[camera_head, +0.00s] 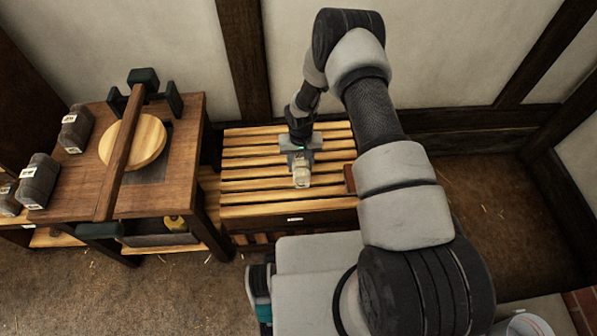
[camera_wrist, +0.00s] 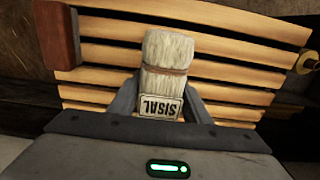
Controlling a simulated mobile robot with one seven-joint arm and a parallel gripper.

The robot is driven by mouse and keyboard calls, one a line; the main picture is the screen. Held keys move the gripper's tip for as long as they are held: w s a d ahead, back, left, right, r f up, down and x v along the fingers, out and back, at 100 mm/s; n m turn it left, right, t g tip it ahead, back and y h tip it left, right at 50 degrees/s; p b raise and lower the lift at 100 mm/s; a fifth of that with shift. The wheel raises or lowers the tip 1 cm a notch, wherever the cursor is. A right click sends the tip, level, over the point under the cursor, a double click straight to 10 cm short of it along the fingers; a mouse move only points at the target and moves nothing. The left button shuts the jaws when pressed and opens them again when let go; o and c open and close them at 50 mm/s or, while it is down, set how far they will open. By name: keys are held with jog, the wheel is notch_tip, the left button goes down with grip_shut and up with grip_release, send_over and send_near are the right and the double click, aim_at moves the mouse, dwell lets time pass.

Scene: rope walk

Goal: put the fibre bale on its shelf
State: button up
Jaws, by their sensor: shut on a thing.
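The fibre bale (camera_wrist: 166,52) is pale and bundled, with a brown band and a label reading SISAL, upside down in the wrist view. It also shows in the head view (camera_head: 301,177) as a small pale block. My gripper (camera_wrist: 160,97) is shut on the bale's labelled end, with a dark finger on each side; in the head view my gripper (camera_head: 300,156) points down. The bale is over a slatted wooden surface (camera_head: 243,181) with a small white label on its front edge. Whether the bale touches the slats I cannot tell.
A reddish-brown block (camera_head: 350,178) lies at the slats' right edge. To the left, a wooden table (camera_head: 75,190) bears a round wooden disc (camera_head: 146,141) under a dark beam (camera_head: 121,150). Grey labelled bales (camera_head: 76,129) stand at the left. The slats around the bale are mostly clear.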

jog(key=shift+f+b, duration=0.4)
jog(key=shift+f, duration=1.8)
jog(key=shift+f, duration=0.2)
jog(key=o, duration=1.2)
jog(key=shift+r, duration=0.15)
